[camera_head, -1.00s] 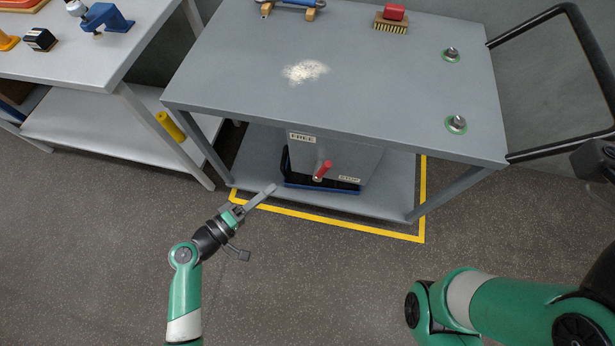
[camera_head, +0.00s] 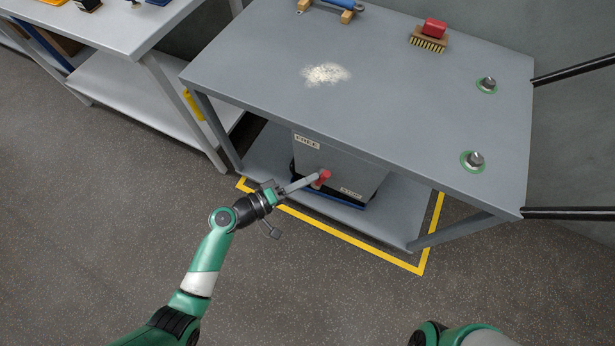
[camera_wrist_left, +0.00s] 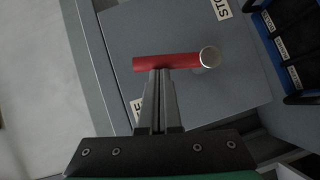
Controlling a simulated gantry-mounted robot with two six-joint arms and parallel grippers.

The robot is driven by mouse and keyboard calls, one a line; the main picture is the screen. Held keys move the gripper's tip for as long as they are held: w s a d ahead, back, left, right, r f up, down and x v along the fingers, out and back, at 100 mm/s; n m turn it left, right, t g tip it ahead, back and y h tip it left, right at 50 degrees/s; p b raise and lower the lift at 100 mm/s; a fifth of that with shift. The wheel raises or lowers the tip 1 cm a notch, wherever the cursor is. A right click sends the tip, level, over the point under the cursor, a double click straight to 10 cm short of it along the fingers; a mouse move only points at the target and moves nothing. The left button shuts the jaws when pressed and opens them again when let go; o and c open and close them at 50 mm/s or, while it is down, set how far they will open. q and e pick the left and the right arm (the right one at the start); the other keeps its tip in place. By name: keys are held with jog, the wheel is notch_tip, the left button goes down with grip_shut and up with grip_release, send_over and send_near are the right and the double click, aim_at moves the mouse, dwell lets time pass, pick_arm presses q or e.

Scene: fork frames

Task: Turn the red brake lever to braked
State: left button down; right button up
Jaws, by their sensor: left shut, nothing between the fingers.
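The red brake lever (camera_head: 325,176) is on the front of a grey box (camera_head: 362,172) under the table, between a FREE label (camera_head: 307,142) at upper left and a STOP label (camera_head: 350,193) at lower right. In the left wrist view the lever (camera_wrist_left: 165,62) lies crosswise just past my fingertips, with a silver end at right. My left gripper (camera_head: 316,178) is shut and empty, its tips at the lever and hiding part of it. I cannot tell whether they touch. My right gripper is out of view.
The grey table (camera_head: 400,95) overhangs the box, with its legs and lower shelf around it. A brush (camera_head: 430,38) and two knobs (camera_head: 473,160) are on top. Yellow floor tape (camera_head: 340,236) borders the front. Another bench (camera_head: 130,30) stands at left. The floor in front is clear.

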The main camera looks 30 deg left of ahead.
pick_arm(q)
jog(key=shift+a, duration=0.25)
jog(key=shift+d+r, duration=0.1)
jog(key=shift+w+d+p, duration=0.1)
jog(key=shift+d+p, duration=0.05)
jog(key=shift+p, duration=0.3)
